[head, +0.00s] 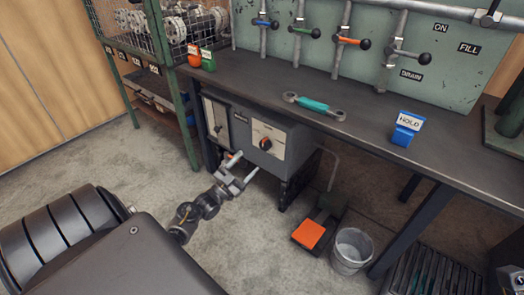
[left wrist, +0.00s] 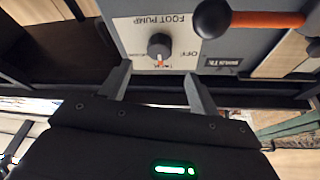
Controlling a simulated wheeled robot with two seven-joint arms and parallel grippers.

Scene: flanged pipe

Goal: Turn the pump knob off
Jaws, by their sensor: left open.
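The pump knob (head: 265,143) is a round dark knob on the pale front panel of a grey box under the bench. In the left wrist view the knob (left wrist: 160,46) shows upside down, with a small orange-red mark at its lower edge. The panel reads FOOT PUMP, and OFF stands just right of the mark; another label below the knob is too small to read. My left gripper (head: 240,173) is in front of and below the panel. Its fingers (left wrist: 158,80) are apart and empty, short of the knob on either side.
An orange-handled lever with a black ball (left wrist: 213,18) is close beside the knob. The bench (head: 240,85) overhangs the box. A foot pedal (head: 308,233) and a bucket (head: 351,250) stand on the floor to the right. The floor in front is clear.

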